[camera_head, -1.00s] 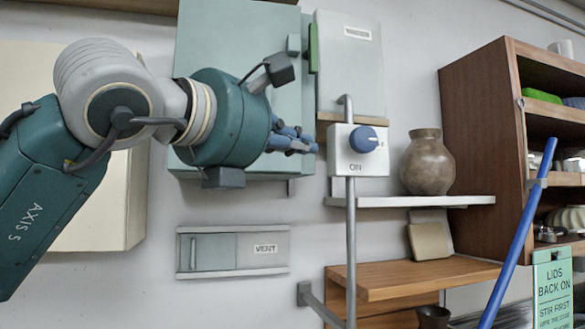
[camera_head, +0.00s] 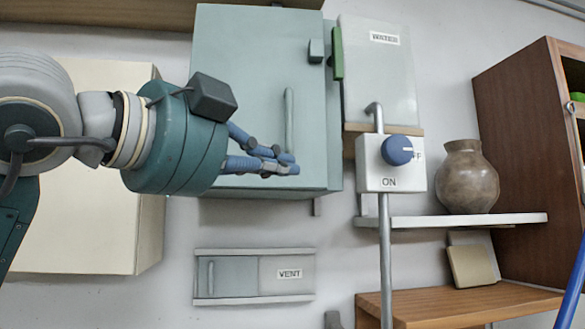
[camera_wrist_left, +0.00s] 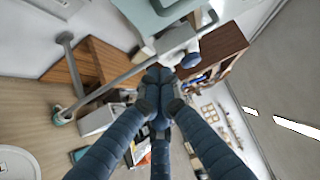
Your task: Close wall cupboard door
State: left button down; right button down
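The wall cupboard (camera_head: 245,60) is grey-green, with a vertical bar handle (camera_head: 289,120) on its door. The door looks flush or nearly flush with the body; I cannot tell whether a gap remains at its right edge. A small dark block (camera_head: 316,50) and a green tab (camera_head: 337,53) sit near that edge. My left gripper (camera_head: 292,164) is in front of the door's lower part, just below the handle. Its blue fingers are together and hold nothing; the fingertips also meet in the left wrist view (camera_wrist_left: 160,76). Contact with the door cannot be told. My right gripper is not in view.
A grey water box (camera_head: 380,85) hangs right of the cupboard, above a white switch box with a blue knob (camera_head: 397,150) and a vertical pipe (camera_head: 386,260). A brown vase (camera_head: 467,178) stands on a shelf (camera_head: 450,220). A vent panel (camera_head: 255,275) is below.

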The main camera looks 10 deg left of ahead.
aim_at(315, 180)
pick_arm(q)
jog(key=p+x, duration=0.2)
jog(key=x, duration=0.1)
jog(key=a+p+x, duration=0.1)
jog(key=p+x, duration=0.1)
jog(key=x, duration=0.2)
jog(key=w+p+x, duration=0.1)
jog(key=p+x, duration=0.1)
jog(key=x, duration=0.2)
jog(key=shift+a+r, duration=0.25)
jog(key=shift+a, duration=0.05)
jog(key=shift+w+a+f+p, duration=0.15)
jog(key=shift+w+a+p, duration=0.1)
jog(key=shift+w+p, duration=0.15)
jog(key=shift+w+f, duration=0.1)
jog(key=shift+w, duration=0.1)
jog(key=shift+d, duration=0.1)
jog(key=w+b, duration=0.2)
jog(key=b, duration=0.1)
jog(key=shift+f+b, duration=0.15)
jog(key=shift+b, duration=0.2)
jog(key=shift+w, duration=0.55)
jog(key=shift+s, duration=0.1)
